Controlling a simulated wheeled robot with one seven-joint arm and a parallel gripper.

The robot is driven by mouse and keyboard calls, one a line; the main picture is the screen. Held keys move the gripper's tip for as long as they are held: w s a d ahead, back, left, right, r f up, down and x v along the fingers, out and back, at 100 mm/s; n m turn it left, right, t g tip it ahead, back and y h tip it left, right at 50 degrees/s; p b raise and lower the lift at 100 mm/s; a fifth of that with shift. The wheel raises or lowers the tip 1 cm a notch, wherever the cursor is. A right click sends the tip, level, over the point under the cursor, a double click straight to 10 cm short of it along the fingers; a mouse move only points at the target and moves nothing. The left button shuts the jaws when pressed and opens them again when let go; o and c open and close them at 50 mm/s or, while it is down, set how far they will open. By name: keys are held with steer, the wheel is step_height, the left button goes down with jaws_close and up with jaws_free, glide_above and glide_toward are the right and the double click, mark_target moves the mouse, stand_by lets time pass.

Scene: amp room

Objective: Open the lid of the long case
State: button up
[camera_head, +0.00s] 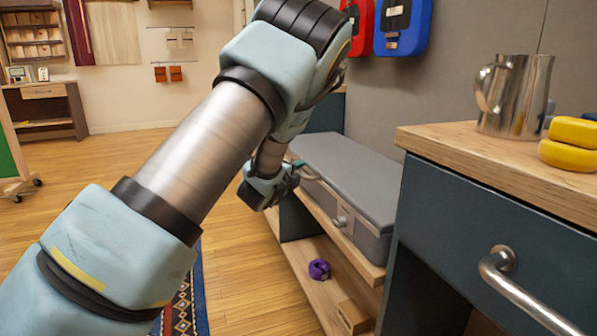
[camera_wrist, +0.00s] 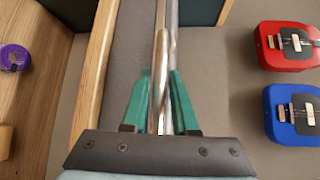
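The long case (camera_head: 345,175) is grey and lies on a wooden shelf, its lid down. Metal handles sit on its front: the nearer one (camera_head: 342,216) is free, and the farther one (camera_head: 311,173) is beside my gripper (camera_head: 296,165). In the wrist view, a shiny metal bar (camera_wrist: 162,50) of the case handle runs between the green fingers of my gripper (camera_wrist: 160,85). The fingers lie close along both sides of the bar and look shut on it. My arm hides the case's far left end in the head view.
A wooden-topped cabinet (camera_head: 470,160) with a metal drawer handle (camera_head: 520,295) stands close at right, bearing a metal jug (camera_head: 515,95) and yellow rings (camera_head: 570,145). A purple object (camera_head: 319,269) lies on the lower shelf. Red (camera_head: 358,25) and blue (camera_head: 402,28) boxes hang on the wall above. Floor at left is open.

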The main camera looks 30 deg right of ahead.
jaws_close()
stand_by(1.0)
